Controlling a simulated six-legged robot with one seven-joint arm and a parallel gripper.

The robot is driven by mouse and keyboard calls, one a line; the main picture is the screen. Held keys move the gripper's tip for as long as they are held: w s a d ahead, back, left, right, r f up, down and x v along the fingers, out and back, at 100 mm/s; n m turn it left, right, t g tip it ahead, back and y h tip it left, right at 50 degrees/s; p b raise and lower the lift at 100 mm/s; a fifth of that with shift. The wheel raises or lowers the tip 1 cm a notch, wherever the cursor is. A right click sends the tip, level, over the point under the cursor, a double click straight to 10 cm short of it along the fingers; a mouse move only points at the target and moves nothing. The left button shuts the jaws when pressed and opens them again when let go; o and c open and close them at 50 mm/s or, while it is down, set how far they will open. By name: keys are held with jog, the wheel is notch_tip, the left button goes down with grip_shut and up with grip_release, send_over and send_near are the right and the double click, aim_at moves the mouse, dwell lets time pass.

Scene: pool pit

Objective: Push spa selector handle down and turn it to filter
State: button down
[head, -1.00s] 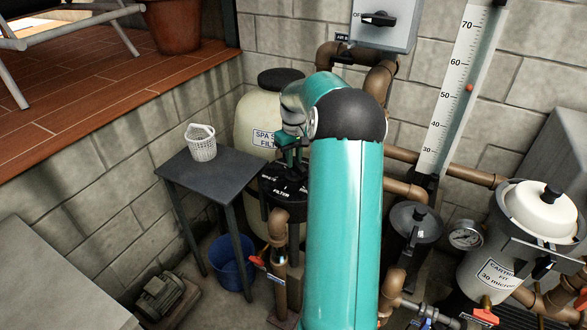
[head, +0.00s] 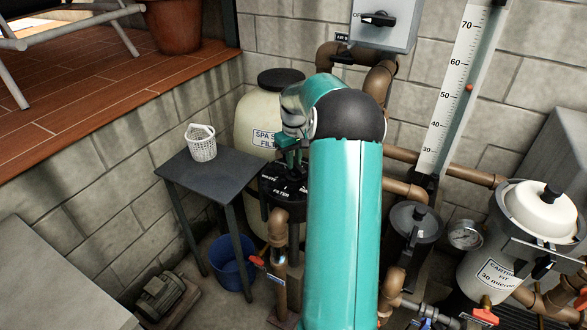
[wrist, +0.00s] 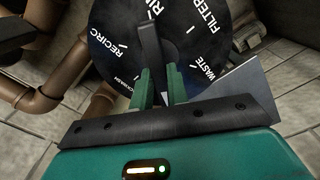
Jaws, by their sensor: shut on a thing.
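The spa selector valve (head: 284,194) is a black round head with white labels, beside the cream spa filter tank (head: 255,115). In the wrist view its label plate (wrist: 205,50) shows FILTER, WASTE, RECIRC, BACKWASH and a partly covered RINSE. The black selector handle (wrist: 149,42) lies between my green fingers, its far end near the RINSE label, away from FILTER to its right. My gripper (wrist: 159,75) is shut on the handle. In the head view my gripper (head: 289,155) is over the valve, and the handle is mostly hidden by it.
A dark side table (head: 212,168) with a white basket (head: 202,143) stands left of the valve. A blue bucket (head: 232,262) is beneath it. Brown pipes (head: 279,232) rise near the valve. A lidded black pot (head: 415,222) and a cartridge filter (head: 500,262) stand at the right.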

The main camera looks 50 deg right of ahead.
jog(key=shift+f, duration=0.25)
jog(key=n, duration=0.6)
jog(key=shift+s, duration=0.1)
jog(key=n, duration=0.6)
jog(key=c, duration=1.2)
grip_release()
jog(key=shift+c, duration=0.2)
jog(key=shift+r, duration=3.6)
